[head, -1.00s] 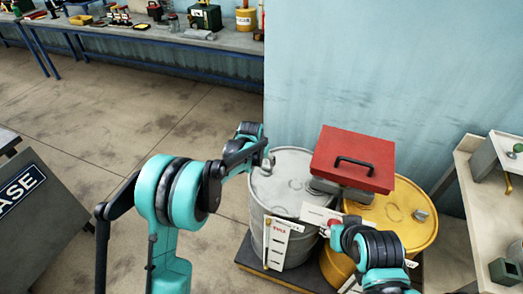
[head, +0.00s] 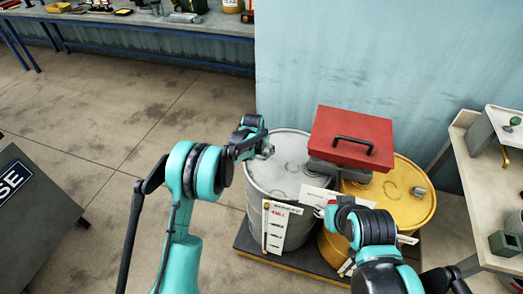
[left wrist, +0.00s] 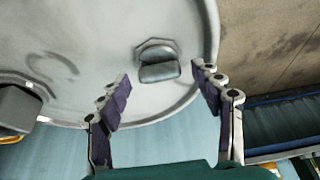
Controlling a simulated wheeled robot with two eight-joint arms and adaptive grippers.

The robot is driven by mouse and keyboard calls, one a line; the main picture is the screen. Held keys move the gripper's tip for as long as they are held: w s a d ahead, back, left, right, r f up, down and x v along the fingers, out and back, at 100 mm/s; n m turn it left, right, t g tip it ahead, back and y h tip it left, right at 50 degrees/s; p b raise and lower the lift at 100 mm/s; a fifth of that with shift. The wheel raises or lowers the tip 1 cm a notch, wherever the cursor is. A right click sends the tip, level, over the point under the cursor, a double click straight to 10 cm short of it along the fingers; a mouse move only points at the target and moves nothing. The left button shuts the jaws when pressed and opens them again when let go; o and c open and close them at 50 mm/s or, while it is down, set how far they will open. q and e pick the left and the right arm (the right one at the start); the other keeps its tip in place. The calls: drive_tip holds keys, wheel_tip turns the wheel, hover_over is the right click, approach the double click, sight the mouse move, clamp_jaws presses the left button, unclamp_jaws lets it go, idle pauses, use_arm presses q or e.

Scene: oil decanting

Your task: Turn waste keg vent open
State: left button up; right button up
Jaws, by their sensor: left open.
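The grey keg (head: 287,182) stands beside a yellow drum (head: 412,207). In the left wrist view the keg's pale lid (left wrist: 100,35) carries a small grey vent knob (left wrist: 158,63) near its rim. My left gripper (left wrist: 165,85) is open, with one finger on each side of the knob in the picture; I see no contact. In the head view my left gripper (head: 267,150) is over the lid's left edge and hides the knob. My right gripper (head: 322,208) is low in front of the two drums by a white card; its fingers are too small to judge.
A red box (head: 350,130) with a black handle sits above the drums at the back. The drums stand on a dark low platform (head: 290,268) against a pale blue wall (head: 370,60). A bench (head: 490,215) is at the right. Open floor (head: 100,100) lies to the left.

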use_arm(q)
drive_tip(key=c, duration=1.2)
drive_tip(key=shift+o, duration=0.2)
drive_tip(key=n+y, duration=0.1)
drive_tip(key=n, duration=0.3)
drive_tip(key=shift+d+n+y, duration=0.15)
drive_tip(key=shift+n+y, duration=0.15)
drive_tip(key=shift+y, duration=0.1)
drive_tip(key=n, duration=0.2)
drive_tip(key=n+y, duration=0.1)
drive_tip(key=n, duration=0.1)
drive_tip(key=shift+d+n+y, duration=0.1)
drive_tip(key=shift+n+y, duration=0.2)
drive_tip(key=n+g+y, duration=0.1)
drive_tip(key=n, duration=0.3)
drive_tip(key=shift+w+d+n, duration=0.1)
drive_tip(key=shift+n, duration=0.2)
drive_tip(key=shift+n+g+y+p, duration=0.5)
drive_tip(key=shift+n+g, duration=0.4)
drive_tip(key=shift+n, duration=1.2)
